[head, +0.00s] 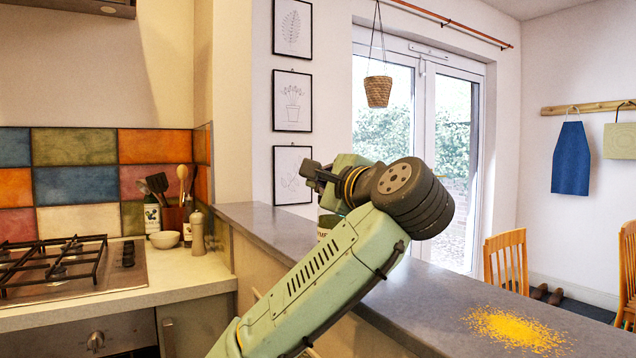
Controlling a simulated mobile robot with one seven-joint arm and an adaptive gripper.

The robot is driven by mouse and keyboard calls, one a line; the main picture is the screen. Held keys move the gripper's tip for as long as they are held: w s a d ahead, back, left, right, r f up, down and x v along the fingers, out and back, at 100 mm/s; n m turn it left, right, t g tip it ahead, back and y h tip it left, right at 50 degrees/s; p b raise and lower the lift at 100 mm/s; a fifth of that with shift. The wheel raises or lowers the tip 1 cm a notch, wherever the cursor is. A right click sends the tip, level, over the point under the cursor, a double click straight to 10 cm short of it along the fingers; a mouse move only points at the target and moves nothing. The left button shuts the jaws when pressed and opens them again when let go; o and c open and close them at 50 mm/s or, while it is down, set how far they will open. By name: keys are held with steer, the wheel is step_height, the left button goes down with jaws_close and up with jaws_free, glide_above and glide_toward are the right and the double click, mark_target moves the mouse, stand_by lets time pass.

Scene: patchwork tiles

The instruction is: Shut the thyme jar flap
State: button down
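A jar with a green and white label (326,222) stands on the grey raised counter, mostly hidden behind my arm. Only a sliver of it shows, with part of a word on the label, so I take it for the thyme jar. Its flap is hidden, and I cannot see whether it is open or shut. My gripper (316,174) is a dark shape at the end of my green arm, pointing left above the jar. It is seen side-on and small, so its fingers cannot be made out.
The grey counter (270,222) runs from the middle to the lower right. A yellow granular spill (515,328) lies on its near right part. A hob (65,265), a pepper mill (197,232), a small bowl (165,239) and a utensil holder (174,217) stand on the lower left worktop.

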steer(key=c, duration=2.3)
jaws_free()
steer(key=shift+f, duration=0.1)
steer(key=o, duration=0.4)
steer(key=shift+v, duration=3.7)
